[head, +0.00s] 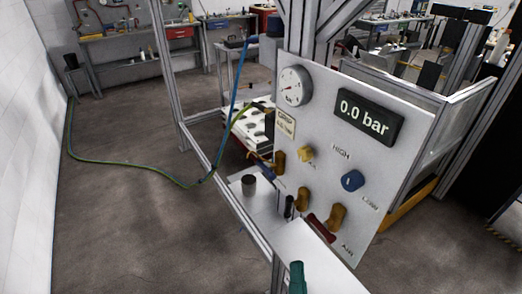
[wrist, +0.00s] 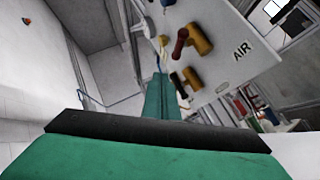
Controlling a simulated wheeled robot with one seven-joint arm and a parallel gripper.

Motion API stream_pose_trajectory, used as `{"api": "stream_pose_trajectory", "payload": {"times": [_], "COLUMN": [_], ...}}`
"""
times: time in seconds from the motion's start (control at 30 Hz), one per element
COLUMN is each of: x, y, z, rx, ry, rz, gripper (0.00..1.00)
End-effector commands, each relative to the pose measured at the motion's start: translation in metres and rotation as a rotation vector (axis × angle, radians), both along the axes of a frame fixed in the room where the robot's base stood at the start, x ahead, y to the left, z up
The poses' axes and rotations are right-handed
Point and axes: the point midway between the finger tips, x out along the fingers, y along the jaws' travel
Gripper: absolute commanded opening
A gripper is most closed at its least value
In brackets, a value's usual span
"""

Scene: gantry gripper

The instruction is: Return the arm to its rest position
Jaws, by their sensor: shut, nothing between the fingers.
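My gripper (head: 297,277) shows as a teal tip at the bottom edge of the head view, in front of the white panel's lower edge. In the wrist view my teal gripper (wrist: 160,85) has its fingers together with nothing between them. It points toward the panel's underside fittings, apart from them as far as I can tell. The rest of my arm is out of view. The control panel (head: 325,130) carries a round gauge (head: 294,86), a display (head: 368,117) reading 0.0 bar, a blue knob (head: 352,181) and a yellow knob (head: 306,154).
Brass fittings (head: 337,216) and a red handle (head: 321,229) stick out low on the panel, near my gripper. A metal frame (head: 170,80) surrounds it. A dark cylinder (head: 249,185) stands on a ledge. A hose (head: 130,163) crosses the floor; open floor lies at left.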

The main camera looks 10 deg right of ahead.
Motion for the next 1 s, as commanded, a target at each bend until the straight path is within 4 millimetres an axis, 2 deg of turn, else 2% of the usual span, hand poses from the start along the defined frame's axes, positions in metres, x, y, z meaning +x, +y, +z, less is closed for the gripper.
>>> {"api": "stream_pose_trajectory", "payload": {"times": [0.13,0.27,0.5,0.63,0.8,1.0], "x": [-0.003,-0.014,-0.053,-0.079,-0.119,-0.158], "y": [0.003,0.016,0.049,0.067,0.088,0.105], "z": [-0.006,-0.026,-0.08,-0.108,-0.141,-0.166], "rx": [0.055,0.264,0.908,1.28,1.77,2.203], "ry": [0.018,0.076,0.229,0.3,0.363,0.372], "rz": [0.033,0.156,0.445,0.549,0.61,0.585], "gripper": [0.0,0.0,0.0,0.0,0.0,0.0]}}
